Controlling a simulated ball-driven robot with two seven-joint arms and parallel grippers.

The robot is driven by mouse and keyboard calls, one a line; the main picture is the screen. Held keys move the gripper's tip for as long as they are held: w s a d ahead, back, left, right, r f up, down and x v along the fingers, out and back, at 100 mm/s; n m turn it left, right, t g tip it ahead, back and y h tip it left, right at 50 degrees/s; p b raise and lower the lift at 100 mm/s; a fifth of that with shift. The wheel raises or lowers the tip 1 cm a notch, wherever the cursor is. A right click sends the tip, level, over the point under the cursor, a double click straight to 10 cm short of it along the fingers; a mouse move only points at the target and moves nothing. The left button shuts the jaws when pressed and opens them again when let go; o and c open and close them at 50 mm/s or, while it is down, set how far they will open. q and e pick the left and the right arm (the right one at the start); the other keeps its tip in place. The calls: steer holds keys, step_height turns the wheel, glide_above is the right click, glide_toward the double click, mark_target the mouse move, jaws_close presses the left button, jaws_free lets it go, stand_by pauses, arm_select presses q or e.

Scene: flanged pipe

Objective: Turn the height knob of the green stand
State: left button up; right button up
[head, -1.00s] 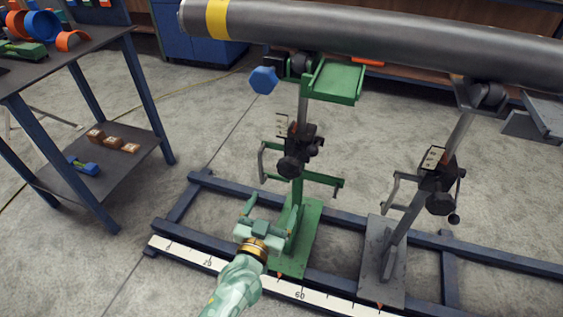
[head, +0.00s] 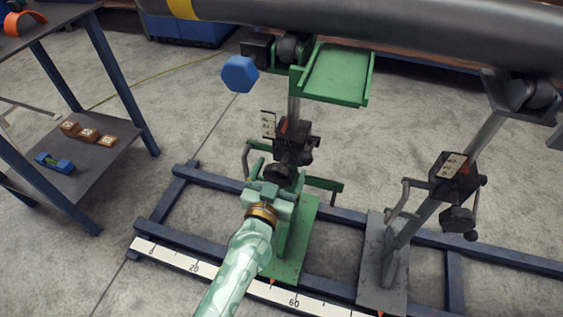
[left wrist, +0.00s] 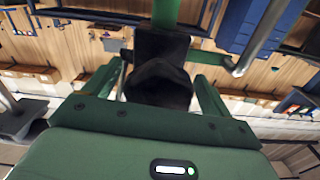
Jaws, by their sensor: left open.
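The green stand (head: 292,240) stands on the rail frame, its green plate raised under the pipe. Its black height knob (head: 280,172) sticks out toward me from the dark clamp block (head: 295,142) on the post. My left gripper (head: 276,180) is right at the knob, coming from below and in front. In the left wrist view the dark lobed knob (left wrist: 160,85) lies between the two green fingers (left wrist: 160,95). The fingers are apart, and I see gaps beside the knob; how deep it sits between them is hard to tell. My right gripper is not in view.
A grey stand (head: 385,260) with its own black knob (head: 458,220) is to the right. The dark pipe (head: 400,35) lies across both stands. A blue hexagonal knob (head: 239,73) juts out above left. A blue-legged cart (head: 100,160) stands at left.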

arm_select(q)
steer(key=shift+w+d, duration=0.1)
steer(key=shift+w, duration=0.2)
steer(key=c, duration=1)
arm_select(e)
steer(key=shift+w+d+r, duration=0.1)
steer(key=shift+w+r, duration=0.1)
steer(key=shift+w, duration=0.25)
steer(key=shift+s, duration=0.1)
